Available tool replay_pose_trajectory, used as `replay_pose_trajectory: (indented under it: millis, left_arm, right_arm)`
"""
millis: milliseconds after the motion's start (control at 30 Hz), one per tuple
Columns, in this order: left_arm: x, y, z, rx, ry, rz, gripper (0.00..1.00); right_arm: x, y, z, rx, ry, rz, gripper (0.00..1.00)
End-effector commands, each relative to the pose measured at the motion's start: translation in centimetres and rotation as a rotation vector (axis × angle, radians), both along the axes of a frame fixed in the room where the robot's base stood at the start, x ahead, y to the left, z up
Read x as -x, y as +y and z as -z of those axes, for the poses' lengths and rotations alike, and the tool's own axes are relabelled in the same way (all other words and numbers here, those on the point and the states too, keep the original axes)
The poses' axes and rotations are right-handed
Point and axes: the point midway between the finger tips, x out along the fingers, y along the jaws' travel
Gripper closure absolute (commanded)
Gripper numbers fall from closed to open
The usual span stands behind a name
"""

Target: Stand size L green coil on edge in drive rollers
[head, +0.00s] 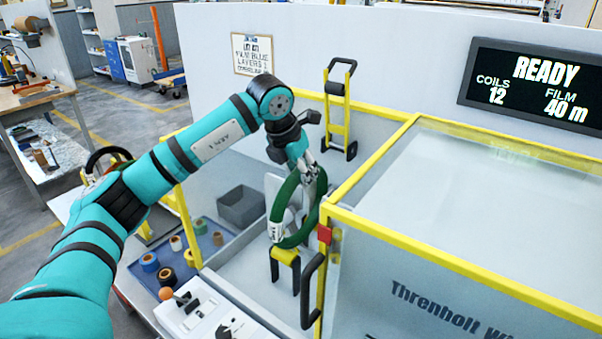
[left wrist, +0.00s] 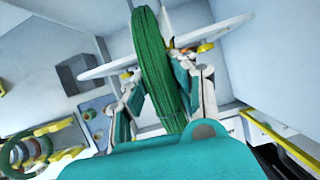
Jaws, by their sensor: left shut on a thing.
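A green coil (head: 280,203) stands on edge, upright, inside the wrapping machine's open bay. My left gripper (head: 309,173) is shut on its upper right part. In the left wrist view the coil (left wrist: 152,60) shows edge-on between the two fingers (left wrist: 160,95). A white tag hangs at the coil's lower left. A yellow and black piece (head: 285,256), which may be part of the drive rollers, is right below the coil. I cannot tell whether the coil touches it. The rollers themselves are not clearly seen. My right gripper is not in view.
A white ring plate (left wrist: 105,70) lies around the coil. A yellow-framed clear guard (head: 385,165) with a black handle (head: 312,290) stands close on the right. A grey bin (head: 241,207) and a blue tray (head: 205,238) with several tape rolls are at left. The sign reads READY.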

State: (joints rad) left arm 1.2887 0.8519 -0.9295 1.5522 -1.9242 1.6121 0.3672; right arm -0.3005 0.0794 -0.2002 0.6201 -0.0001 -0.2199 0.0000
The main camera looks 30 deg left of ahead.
Motion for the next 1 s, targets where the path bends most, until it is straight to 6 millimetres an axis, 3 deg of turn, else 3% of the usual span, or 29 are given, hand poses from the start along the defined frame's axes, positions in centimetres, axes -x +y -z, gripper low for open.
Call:
replay_pose_trajectory:
  millis: [67,100,300,667,1000]
  left_arm:
    - [-0.1,0.0,0.0,0.001,-0.005,0.0,1.0]
    - [-0.1,0.0,0.0,0.001,-0.005,0.0,0.74]
    - [0.0,0.0,0.0,0.001,-0.003,0.0,0.48]
    - [0.2,0.1,-0.3,-0.001,0.002,0.0,0.48]
    - [2.6,0.6,-6.5,0.0,-0.005,0.0,0.48]
  right_arm:
    - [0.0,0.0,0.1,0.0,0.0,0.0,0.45]
    - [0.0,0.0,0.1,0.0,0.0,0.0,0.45]
    - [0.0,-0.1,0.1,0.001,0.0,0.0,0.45]
    - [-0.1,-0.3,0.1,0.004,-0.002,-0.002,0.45]
    - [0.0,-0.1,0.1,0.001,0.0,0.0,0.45]
